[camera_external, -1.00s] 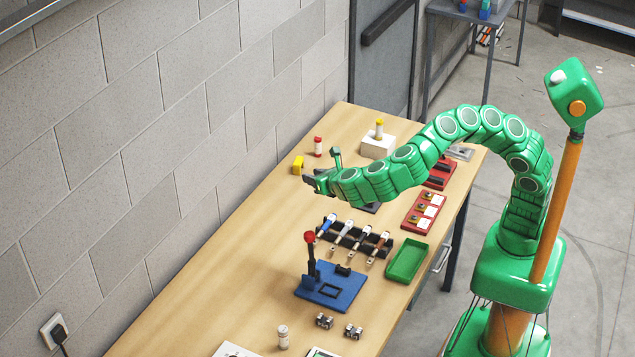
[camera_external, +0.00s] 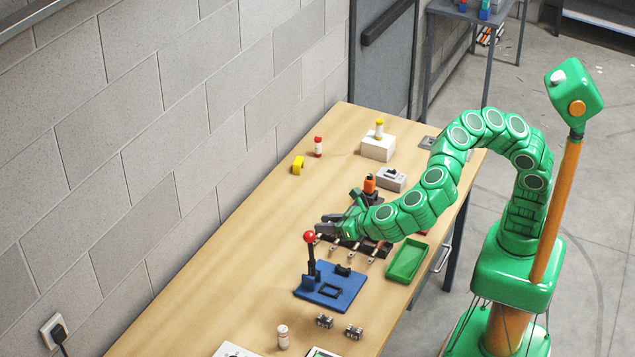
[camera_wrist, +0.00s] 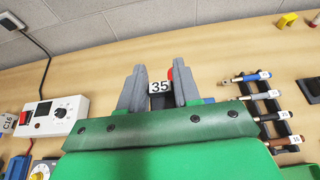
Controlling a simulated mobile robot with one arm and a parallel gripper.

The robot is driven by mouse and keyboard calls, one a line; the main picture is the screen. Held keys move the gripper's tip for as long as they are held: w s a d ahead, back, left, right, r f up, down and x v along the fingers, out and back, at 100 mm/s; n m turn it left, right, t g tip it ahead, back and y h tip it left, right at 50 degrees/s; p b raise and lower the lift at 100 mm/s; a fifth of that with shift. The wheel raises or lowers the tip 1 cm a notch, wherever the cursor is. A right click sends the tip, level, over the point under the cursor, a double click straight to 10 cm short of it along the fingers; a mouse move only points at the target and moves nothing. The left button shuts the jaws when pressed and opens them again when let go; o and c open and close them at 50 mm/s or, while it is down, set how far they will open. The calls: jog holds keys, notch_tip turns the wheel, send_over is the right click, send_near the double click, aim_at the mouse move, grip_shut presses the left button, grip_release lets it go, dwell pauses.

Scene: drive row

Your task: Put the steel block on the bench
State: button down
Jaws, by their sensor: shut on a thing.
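My gripper (camera_external: 328,226) is over the bench (camera_external: 230,260), between the tool rack and the red-knobbed lever. In the wrist view its two grey fingers (camera_wrist: 160,92) are shut on a small dark grey block with a white "35" label (camera_wrist: 159,86). This looks like the steel block; most of it is hidden by the fingers and label. It is held above the wooden bench top, which also shows in the wrist view (camera_wrist: 70,75). In the external view the held block cannot be made out clearly.
A blue fixture with a red-knobbed lever (camera_external: 330,290) stands just in front of my gripper. The tool rack (camera_wrist: 265,105) and green tray (camera_external: 407,260) are close by. Two small metal pieces (camera_external: 324,321) (camera_external: 353,332) lie nearer the camera. The bench's wall side is largely clear.

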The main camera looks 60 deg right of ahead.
notch_tip(320, 180, down, 15)
send_over(282, 309)
jog(key=shift+s+d+f, duration=0.1)
jog(key=shift+d+f, duration=0.05)
jog(key=shift+f, duration=2.1)
jog(key=shift+s+d+f, duration=0.1)
jog(key=shift+f, duration=2.1)
jog(key=shift+w, duration=0.1)
jog(key=shift+w+a+f, duration=0.2)
jog(key=shift+a+f, duration=0.1)
jog(key=shift+f, duration=1.6)
jog(key=c, duration=0.8)
grip_release()
jog(key=shift+s, duration=0.1)
